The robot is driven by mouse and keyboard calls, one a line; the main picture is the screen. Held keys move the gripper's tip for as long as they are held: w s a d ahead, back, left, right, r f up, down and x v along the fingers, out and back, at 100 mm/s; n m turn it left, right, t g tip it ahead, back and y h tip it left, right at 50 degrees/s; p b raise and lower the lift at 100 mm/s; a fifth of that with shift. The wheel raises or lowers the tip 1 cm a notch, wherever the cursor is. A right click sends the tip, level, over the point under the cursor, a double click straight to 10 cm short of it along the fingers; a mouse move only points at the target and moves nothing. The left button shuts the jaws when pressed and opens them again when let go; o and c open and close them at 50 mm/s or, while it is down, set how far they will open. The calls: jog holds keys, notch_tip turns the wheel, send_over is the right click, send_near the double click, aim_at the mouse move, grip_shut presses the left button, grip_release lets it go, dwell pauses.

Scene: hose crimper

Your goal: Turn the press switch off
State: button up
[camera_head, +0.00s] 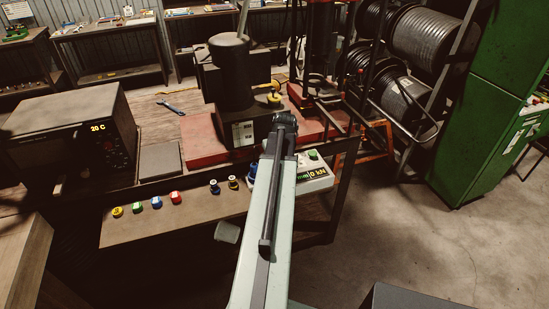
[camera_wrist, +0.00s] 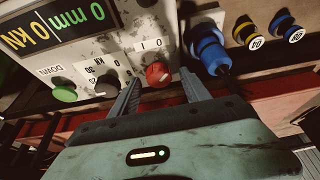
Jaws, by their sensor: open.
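The press control panel (camera_wrist: 130,60) fills the upper left of the wrist view, with a display (camera_wrist: 60,28) reading 0 mm and 0 kN upside down. The red switch knob (camera_wrist: 158,74) sits on the panel below the marks O and I. My gripper (camera_wrist: 160,79) is open, with one finger to each side of the red knob. I cannot tell whether either finger touches it. In the head view the panel (camera_head: 318,183) shows at the bench's right end; my arm hides the red knob and my fingertips there.
A green DOWN button (camera_wrist: 62,90) and a black kN knob (camera_wrist: 107,84) lie left of my fingers. A blue fitting (camera_wrist: 208,52) stands close to the right finger. The press (camera_head: 232,85) and a box reading 20 C (camera_head: 62,125) stand on the bench.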

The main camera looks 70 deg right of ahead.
jog(key=p+v, duration=0.6)
jog(key=v, duration=0.1)
jog(key=shift+r, duration=0.15)
